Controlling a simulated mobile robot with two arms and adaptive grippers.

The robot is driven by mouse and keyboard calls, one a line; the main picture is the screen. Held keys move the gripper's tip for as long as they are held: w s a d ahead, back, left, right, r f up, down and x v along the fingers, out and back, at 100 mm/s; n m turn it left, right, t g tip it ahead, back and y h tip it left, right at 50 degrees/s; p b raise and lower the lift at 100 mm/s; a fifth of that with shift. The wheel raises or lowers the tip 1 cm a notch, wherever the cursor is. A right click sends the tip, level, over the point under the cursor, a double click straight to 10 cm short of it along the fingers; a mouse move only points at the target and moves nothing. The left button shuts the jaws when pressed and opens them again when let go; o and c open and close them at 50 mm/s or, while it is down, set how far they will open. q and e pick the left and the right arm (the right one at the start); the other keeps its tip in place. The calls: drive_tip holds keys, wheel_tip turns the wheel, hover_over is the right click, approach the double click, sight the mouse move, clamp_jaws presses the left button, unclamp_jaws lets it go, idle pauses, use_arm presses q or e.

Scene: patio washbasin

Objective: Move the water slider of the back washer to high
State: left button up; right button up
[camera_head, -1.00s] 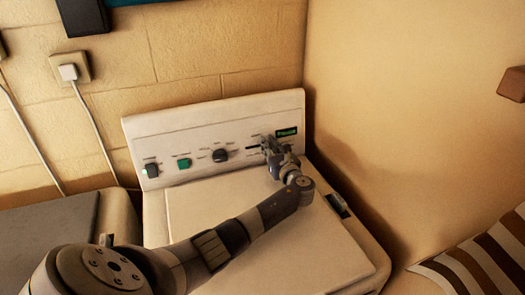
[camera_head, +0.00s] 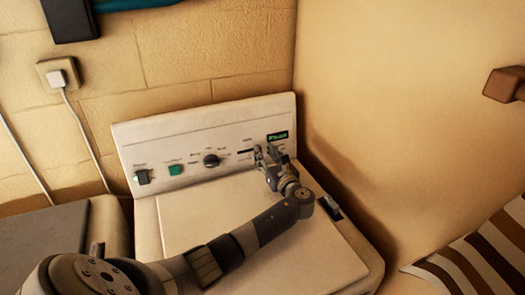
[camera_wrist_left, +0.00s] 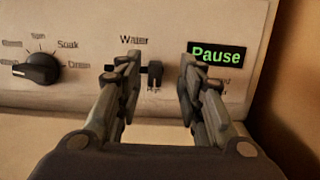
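The back washer (camera_head: 205,145) stands against the brick wall with its white control panel facing me. Its water slider (camera_wrist_left: 155,74) is a dark knob in a short horizontal slot under the label "Water". The knob sits toward the right end of the slot, above a small label that looks like "High". In the head view the slot (camera_head: 245,152) shows just left of my gripper. My left gripper (camera_head: 266,151) is open in front of the panel. In the left wrist view its fingers (camera_wrist_left: 160,68) stand on both sides of the knob, with gaps, holding nothing. My right gripper is not in view.
A green "Pause" display (camera_wrist_left: 217,54) is right of the slider. A tan wall (camera_head: 390,130) stands close on the right.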

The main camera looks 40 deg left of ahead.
use_arm(q)
drive_tip(key=v, duration=0.8)
drive_tip(key=shift+s+d, duration=0.15)
drive_tip(key=shift+d, duration=0.25)
